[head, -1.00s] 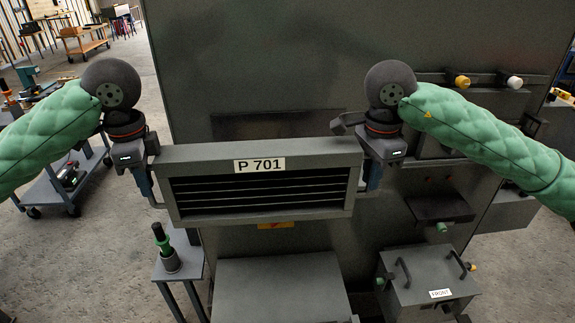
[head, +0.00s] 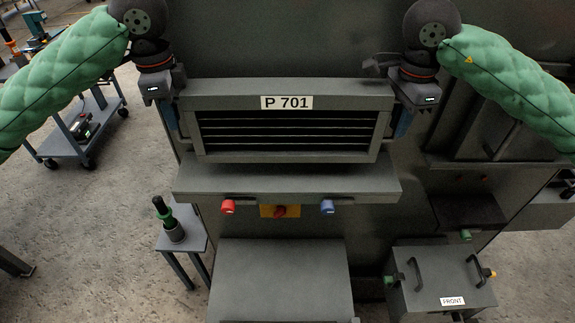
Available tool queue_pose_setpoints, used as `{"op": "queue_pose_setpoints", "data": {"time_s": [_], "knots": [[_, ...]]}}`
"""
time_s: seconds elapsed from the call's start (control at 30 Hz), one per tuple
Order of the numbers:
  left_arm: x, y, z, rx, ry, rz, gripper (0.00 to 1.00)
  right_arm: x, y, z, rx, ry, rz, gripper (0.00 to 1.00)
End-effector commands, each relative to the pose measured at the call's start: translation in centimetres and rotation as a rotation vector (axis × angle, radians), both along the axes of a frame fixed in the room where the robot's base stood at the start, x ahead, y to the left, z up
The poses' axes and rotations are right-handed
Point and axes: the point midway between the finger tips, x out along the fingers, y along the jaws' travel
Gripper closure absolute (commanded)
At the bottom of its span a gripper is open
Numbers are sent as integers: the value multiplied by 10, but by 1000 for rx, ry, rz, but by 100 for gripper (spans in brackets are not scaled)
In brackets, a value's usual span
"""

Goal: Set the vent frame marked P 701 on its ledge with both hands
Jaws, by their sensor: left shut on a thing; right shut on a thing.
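The vent frame (head: 287,155) is a grey louvred box with a white label reading P 701. It hangs level in front of the tall dark enclosure panel, held at both ends. My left gripper (head: 178,128) is shut on its left side, and my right gripper (head: 396,128) is shut on its right side. The ledge (head: 290,186) is a grey shelf just below the frame. The frame's lower edge shows close over the ledge's back part; I cannot tell whether they touch. The fingertips are partly hidden.
Below the ledge's front are a red knob (head: 228,206), a red switch on a yellow plate (head: 280,211) and a blue knob (head: 327,206). A grey box marked FRONT (head: 440,280) stands lower right. A small stand (head: 190,243) holds a green-handled tool. A cart (head: 85,125) stands left.

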Motion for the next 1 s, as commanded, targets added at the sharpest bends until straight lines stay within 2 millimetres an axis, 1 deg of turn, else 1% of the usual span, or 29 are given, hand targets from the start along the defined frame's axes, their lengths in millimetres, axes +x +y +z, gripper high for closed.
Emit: {"op": "queue_pose_setpoints", "data": {"time_s": [0.47,1.0], "knots": [[0,-1,-3,-2,1,-1,100,0,1,-2,3,-1,3,100],[0,-1,-21,-2,1,-1,100,0,1,-21,2,-2,3,100]]}}
